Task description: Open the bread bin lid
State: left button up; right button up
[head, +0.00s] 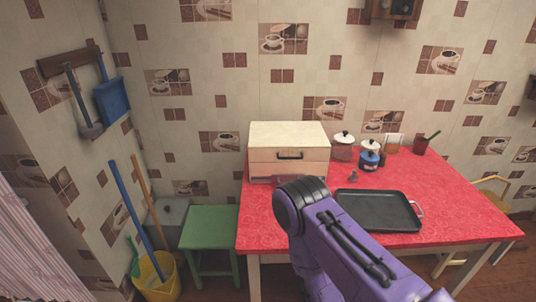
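The bread bin (262,162) stands at the back left of the red-covered table, against the wall. It is a box with a cream top and a pale wooden front. A dark bar handle (289,156) sits on the front, and the lid looks closed. My purple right arm rises from the bottom right, and its dark joint is in front of the bin's lower front, hiding part of it. Neither gripper can be made out in the head view. My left arm is not in view.
A black tray (378,211) lies right of my arm on the red table (455,200). Lidded jars (343,148), a blue pot (369,158) and a brown cup (420,145) stand right of the bin. A green stool (209,228) and yellow bucket (157,276) stand left of the table.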

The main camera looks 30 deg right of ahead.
aim_at(269, 141)
jog(key=z, duration=0.35)
jog(key=i, duration=0.6)
jog(key=z, duration=0.6)
